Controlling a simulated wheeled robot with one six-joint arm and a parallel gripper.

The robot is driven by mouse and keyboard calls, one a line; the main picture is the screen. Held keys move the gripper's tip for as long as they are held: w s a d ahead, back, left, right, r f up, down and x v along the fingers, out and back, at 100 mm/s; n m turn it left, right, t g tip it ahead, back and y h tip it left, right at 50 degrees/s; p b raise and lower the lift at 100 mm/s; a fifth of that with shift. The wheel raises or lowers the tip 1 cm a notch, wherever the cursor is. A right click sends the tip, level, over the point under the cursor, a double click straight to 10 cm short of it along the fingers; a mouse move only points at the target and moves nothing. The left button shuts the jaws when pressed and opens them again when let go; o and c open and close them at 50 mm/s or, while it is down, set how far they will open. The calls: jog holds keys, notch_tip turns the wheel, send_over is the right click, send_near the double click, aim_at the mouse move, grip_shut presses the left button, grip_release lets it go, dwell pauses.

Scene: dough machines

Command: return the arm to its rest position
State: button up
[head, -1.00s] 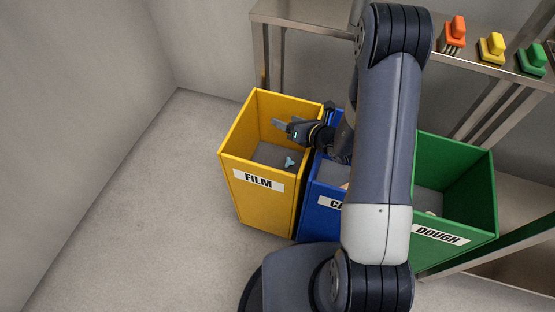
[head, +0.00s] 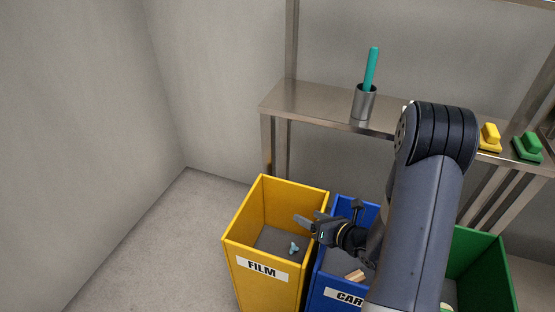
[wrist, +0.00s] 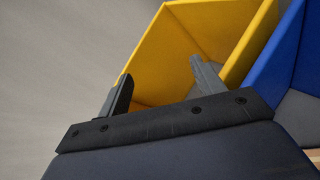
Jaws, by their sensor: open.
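My gripper (head: 308,222) is over the right side of the yellow bin labelled FILM (head: 258,290) in the head view. In the wrist view my gripper (wrist: 160,85) has its two fingers wide apart with nothing between them, so it is open and empty. The yellow bin (wrist: 150,60) shows beyond the fingers there. My arm (head: 420,215) reaches from the bottom of the head view up to a bent elbow and hides part of the bins and shelf.
A small light-blue piece (head: 293,248) lies in the yellow bin. A blue bin (head: 328,290) holds a tan piece (head: 355,275). A green bin (head: 485,270) stands right. A steel shelf (head: 310,103) behind carries a metal cup (head: 363,103) with a teal stick (head: 371,68), plus yellow (head: 490,138) and green (head: 528,147) brushes.

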jog(key=x, duration=0.9)
jog(key=shift+w+a+r+p, duration=0.15)
jog(key=shift+r+p, duration=0.45)
jog(key=shift+r, duration=0.5)
jog(key=shift+w+a+r+p, duration=0.15)
jog(key=shift+r+p, duration=0.4)
jog(key=shift+r, duration=0.55)
jog(key=shift+f, duration=0.1)
